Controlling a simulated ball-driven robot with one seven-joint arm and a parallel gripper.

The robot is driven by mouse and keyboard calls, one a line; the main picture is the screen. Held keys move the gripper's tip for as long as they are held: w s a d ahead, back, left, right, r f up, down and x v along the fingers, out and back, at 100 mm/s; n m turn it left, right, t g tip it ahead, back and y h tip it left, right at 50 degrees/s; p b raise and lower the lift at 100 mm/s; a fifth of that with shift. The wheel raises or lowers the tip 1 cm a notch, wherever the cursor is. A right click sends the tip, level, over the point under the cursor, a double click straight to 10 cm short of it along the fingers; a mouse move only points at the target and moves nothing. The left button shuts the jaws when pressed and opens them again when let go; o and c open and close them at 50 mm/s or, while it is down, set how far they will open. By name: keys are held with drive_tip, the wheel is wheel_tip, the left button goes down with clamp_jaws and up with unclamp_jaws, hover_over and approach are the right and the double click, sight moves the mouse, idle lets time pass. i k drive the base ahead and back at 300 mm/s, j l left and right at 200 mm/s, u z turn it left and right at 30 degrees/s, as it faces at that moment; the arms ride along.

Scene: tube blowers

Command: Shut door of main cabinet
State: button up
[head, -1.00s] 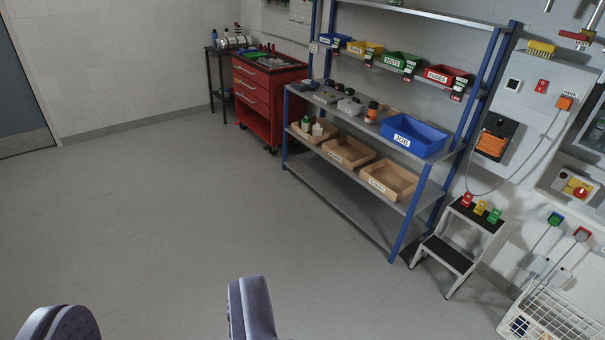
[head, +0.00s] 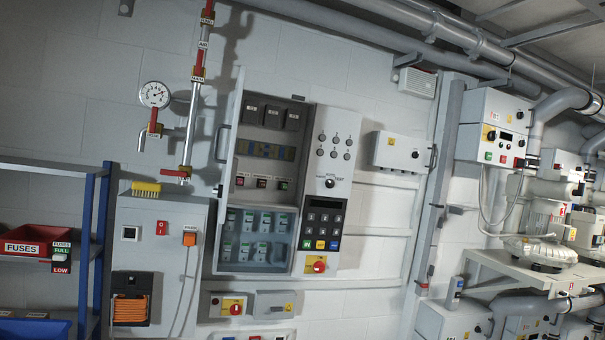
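A grey wall cabinet (head: 325,150) stands open in the middle of the head view, most likely the main cabinet. Its door (head: 230,165) is swung out on the left side and shows nearly edge-on, with a handle (head: 219,145) on it. Inside are dark modules (head: 272,117) at the top, a row of small switches, and several breakers (head: 254,234) below. The right part of the front carries buttons, a keypad (head: 323,222) and a red knob (head: 319,266). My gripper is not in view.
Left of the door are a gauge (head: 155,94), pipes with red valves and a grey panel with an orange cable coil (head: 130,310). A blue-framed shelf (head: 101,240) stands far left. Blowers (head: 545,215) fill the right. No floor shows.

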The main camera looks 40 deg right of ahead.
sight(229, 172)
drive_tip(key=i+j+z, duration=0.3)
drive_tip(key=j+z, duration=0.3)
drive_tip(key=j, duration=0.2)
drive_tip(key=i+j+z, duration=0.1)
drive_tip(key=j+z, duration=0.2)
drive_tip(key=j, duration=0.15)
drive_tip(key=j+z, duration=0.3)
drive_tip(key=j, duration=0.2)
drive_tip(key=i+j, duration=0.2)
drive_tip(key=i, duration=0.2)
drive_tip(key=i+j, duration=0.2)
drive_tip(key=i, duration=0.25)
drive_tip(key=i+j+z, duration=0.1)
drive_tip(key=i, duration=0.3)
drive_tip(key=i+j, duration=0.35)
drive_tip(key=i+l, duration=0.05)
